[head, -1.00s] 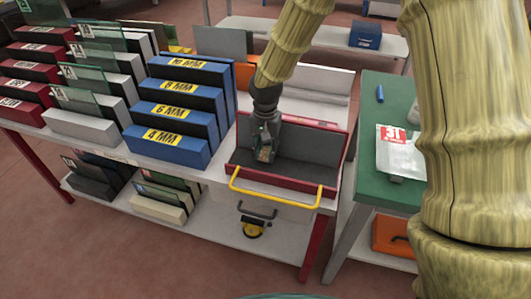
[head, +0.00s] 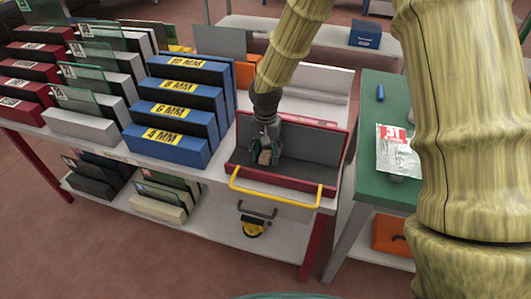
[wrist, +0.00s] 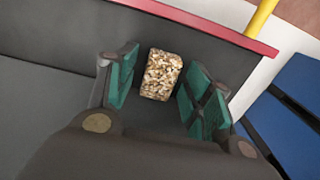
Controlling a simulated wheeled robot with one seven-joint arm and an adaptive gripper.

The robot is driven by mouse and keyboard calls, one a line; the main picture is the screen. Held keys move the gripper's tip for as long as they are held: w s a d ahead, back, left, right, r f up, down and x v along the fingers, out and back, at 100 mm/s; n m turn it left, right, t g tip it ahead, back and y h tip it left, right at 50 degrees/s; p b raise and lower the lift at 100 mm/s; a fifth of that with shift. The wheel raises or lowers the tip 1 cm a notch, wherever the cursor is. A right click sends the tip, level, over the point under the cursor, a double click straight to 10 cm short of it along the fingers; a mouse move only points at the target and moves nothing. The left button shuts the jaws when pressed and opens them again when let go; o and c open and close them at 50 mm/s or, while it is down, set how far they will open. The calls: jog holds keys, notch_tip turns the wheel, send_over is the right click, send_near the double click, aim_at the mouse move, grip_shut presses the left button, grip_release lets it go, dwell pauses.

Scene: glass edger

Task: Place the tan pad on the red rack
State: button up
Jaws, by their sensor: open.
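The tan pad (wrist: 161,74) is a small speckled block in the grey-lined red-edged tray. It also shows in the head view (head: 265,157). My gripper (wrist: 160,85) is open inside the tray, with one green-padded finger on each side of the pad. Narrow gaps show between fingers and pad; I cannot tell whether either touches. The red rack (head: 38,67) is a row of dark red labelled blocks at the far left of the bench, well away from my gripper.
The red-edged tray (head: 275,184) has a yellow front handle (head: 272,193). Blue racks (head: 165,146) and grey racks (head: 80,128) with upright glass sheets stand between tray and red rack. A green-topped table (head: 375,160) with a white packet (head: 397,149) stands on the right.

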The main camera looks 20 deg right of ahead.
aim_at(265, 155)
notch_tip(265, 155, up, 12)
jog(key=shift+r, duration=0.15)
dwell(0.5)
